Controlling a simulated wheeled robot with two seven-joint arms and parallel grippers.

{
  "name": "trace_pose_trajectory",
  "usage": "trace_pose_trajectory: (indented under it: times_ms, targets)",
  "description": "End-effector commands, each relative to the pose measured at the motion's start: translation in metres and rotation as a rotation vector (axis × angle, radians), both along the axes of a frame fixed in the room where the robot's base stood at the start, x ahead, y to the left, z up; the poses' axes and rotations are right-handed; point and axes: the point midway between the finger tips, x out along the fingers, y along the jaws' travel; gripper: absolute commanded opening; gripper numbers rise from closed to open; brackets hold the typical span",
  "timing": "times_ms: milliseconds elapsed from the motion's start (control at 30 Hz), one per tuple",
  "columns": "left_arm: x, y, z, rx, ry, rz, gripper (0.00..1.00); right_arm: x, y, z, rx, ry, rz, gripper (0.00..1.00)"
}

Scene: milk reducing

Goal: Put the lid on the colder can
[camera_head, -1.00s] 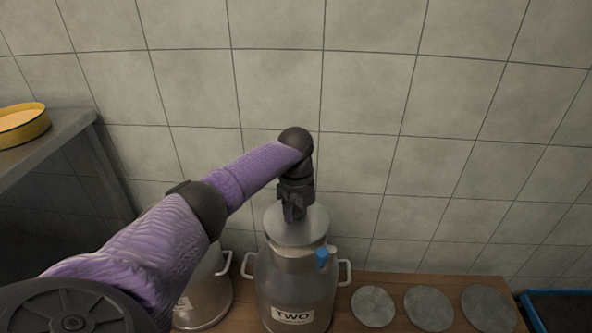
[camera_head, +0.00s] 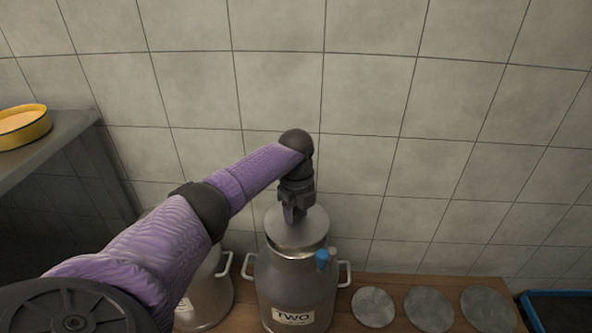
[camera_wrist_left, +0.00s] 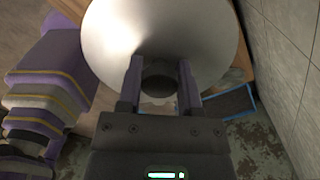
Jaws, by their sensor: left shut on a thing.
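A metal milk can labelled TWO (camera_head: 296,285) stands upright on the wooden table, with a blue-tipped piece at its neck. A round grey metal lid (camera_head: 312,232) is at the can's mouth; whether it is fully seated I cannot tell. My left gripper (camera_head: 292,212) is above the lid. In the left wrist view its two fingers (camera_wrist_left: 160,88) are shut on the dark knob of the lid (camera_wrist_left: 205,35). A second can (camera_head: 207,295) stands left of the first, partly hidden behind my left arm. My right gripper is not in view.
Several flat grey discs (camera_head: 429,308) lie in a row on the table (camera_head: 345,319) to the right. A blue-edged tray (camera_head: 560,310) is at the far right. A yellow round container (camera_head: 38,134) sits on a grey shelf at left. A tiled wall stands close behind.

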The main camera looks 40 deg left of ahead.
Motion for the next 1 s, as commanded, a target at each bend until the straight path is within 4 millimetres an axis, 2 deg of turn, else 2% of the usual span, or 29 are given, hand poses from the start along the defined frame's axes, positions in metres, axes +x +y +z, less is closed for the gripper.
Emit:
trace_pose_trajectory:
  times_ms: [1000]
  targets:
    - [0.0001, -0.0001, -0.003, 0.0, -0.001, 0.0, 0.0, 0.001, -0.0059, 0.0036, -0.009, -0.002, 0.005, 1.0]
